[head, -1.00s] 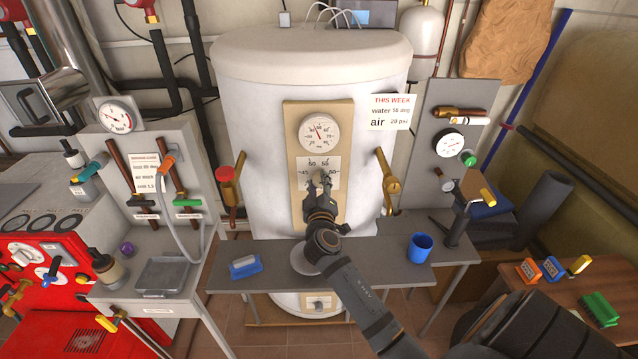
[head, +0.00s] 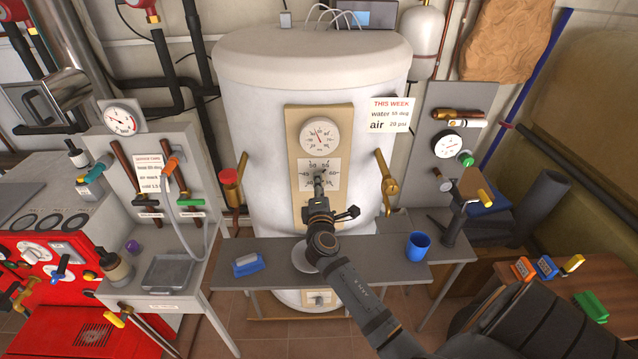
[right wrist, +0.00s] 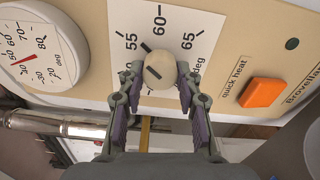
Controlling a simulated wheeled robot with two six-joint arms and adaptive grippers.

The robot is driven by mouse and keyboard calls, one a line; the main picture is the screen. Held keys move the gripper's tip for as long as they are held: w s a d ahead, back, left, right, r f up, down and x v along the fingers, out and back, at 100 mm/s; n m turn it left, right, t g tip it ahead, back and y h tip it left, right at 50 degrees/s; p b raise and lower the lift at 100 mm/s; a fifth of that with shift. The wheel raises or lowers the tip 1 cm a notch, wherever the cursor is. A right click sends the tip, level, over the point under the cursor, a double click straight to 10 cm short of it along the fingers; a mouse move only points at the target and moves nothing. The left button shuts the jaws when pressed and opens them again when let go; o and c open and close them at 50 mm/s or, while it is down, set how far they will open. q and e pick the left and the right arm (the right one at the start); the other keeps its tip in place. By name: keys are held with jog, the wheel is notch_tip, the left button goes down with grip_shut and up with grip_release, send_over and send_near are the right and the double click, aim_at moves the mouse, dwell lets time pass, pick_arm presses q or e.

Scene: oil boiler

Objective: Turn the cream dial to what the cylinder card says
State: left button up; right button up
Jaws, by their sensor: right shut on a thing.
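The cream dial (right wrist: 161,70) is a round knob with a dark line on its face, on a white scale marked 55, 60 and 65 in the right wrist view. My right gripper (right wrist: 158,82) is shut on it, one finger on each side. In the head view my right gripper (head: 319,184) reaches the scale on the cylinder's beige panel (head: 339,118) and hides most of the dial. The cylinder card (head: 390,115) is headed THIS WEEK, with a water line in deg and an air line in psi; its small water figure is hard to read. My left gripper is out of view.
A round gauge (head: 319,136) sits above the dial. An orange quick heat button (right wrist: 261,92) is beside the scale. Brass-coloured levers (head: 387,182) flank the panel. A grey bench below holds a blue cup (head: 418,246) and a blue-and-white block (head: 248,264).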

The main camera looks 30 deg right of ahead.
jog(key=shift+n+p, duration=0.3)
jog(key=shift+n, duration=0.6)
jog(key=shift+f, duration=0.1)
jog(key=o, duration=1.1)
jog(key=shift+o, duration=0.2)
jog(key=v, duration=0.7)
jog(key=shift+s, duration=0.25)
jog(key=shift+a, duration=0.1)
